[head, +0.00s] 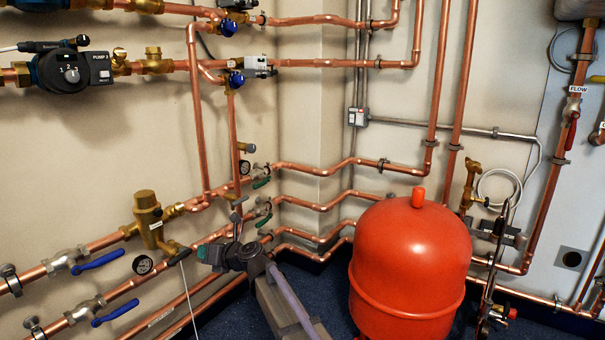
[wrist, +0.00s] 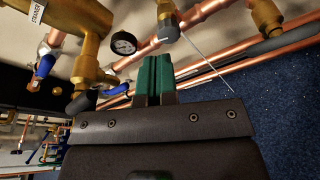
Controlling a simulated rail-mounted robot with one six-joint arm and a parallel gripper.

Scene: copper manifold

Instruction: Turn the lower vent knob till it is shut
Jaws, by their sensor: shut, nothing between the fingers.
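A dark grey vent knob (head: 180,256) sits on a brass fitting beside the tall brass body (head: 148,215) on the left wall's lower pipes; I take it as the lower vent knob. In the wrist view a grey knob (wrist: 168,34), apparently the same one, lies just beyond my fingertips. My gripper (head: 201,253) is just right of the knob in the head view. Its green fingers are closed together in the wrist view (wrist: 153,62), with nothing between them. I cannot tell whether the fingertips touch the knob, or how far it is turned.
A round gauge (head: 143,264) is left of the knob. Blue lever handles (head: 98,260) stick out further left. Copper pipes run close along the wall. A thin pale line (wrist: 205,62) passes near the knob. A large red tank (head: 410,260) stands on the floor at right.

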